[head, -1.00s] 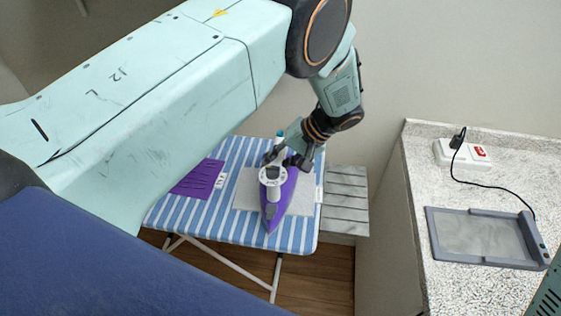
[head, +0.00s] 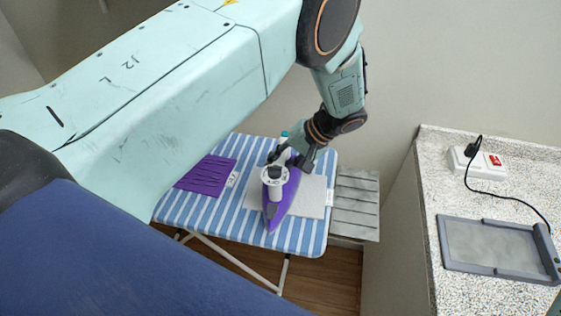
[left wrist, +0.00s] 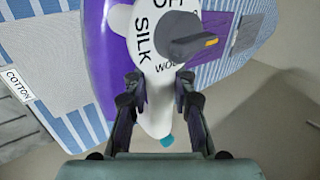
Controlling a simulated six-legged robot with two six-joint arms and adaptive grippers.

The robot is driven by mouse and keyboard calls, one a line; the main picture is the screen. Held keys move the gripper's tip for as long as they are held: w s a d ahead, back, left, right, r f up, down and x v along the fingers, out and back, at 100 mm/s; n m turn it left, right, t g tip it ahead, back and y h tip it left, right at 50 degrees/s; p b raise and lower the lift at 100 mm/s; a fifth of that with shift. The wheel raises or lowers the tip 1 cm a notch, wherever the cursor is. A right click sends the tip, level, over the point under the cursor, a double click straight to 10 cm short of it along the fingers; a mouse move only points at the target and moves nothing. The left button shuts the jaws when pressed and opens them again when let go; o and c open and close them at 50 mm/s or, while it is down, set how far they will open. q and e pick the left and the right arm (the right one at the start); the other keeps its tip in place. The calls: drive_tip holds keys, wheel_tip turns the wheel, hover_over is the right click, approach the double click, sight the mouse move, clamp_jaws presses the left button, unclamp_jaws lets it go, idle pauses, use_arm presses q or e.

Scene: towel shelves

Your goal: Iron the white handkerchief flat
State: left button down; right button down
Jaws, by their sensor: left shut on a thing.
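The white handkerchief (head: 312,197) lies on the blue-and-white striped ironing board (head: 185,210), partly hidden under the iron. The purple and white iron (head: 280,205) sits over the left part of the cloth, its tip towards the front edge of the board. My left gripper (head: 287,158) is shut on the iron's white handle from behind. In the left wrist view, the gripper fingers (left wrist: 158,95) flank the white handle (left wrist: 157,118), below a dial marked SILK. I cannot tell whether the soleplate touches the cloth. My right gripper is out of view.
A purple ribbed mat (head: 207,175) lies on the board's left side. A grey slatted stand (head: 355,205) is right of the board. The speckled counter (head: 425,200) holds a grey framed tray (head: 445,245) and a white power strip (head: 462,160) with a black cord.

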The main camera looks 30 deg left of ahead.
use_arm(q)
drive_tip(key=shift+s+a, duration=0.2)
drive_tip(key=shift+a, duration=0.55)
drive_tip(key=shift+s+a, duration=0.2)
drive_tip(key=shift+a, duration=0.65)
drive_tip(key=shift+s+a+b, duration=0.25)
drive_tip(key=shift+a, duration=0.5)
drive_tip(key=shift+s+a+b, duration=0.2)
drive_tip(key=shift+a+b, duration=0.05)
drive_tip(key=shift+a, duration=0.5)
drive_tip(key=shift+r+p, duration=1.05)
drive_tip(key=shift+r, duration=1.5)
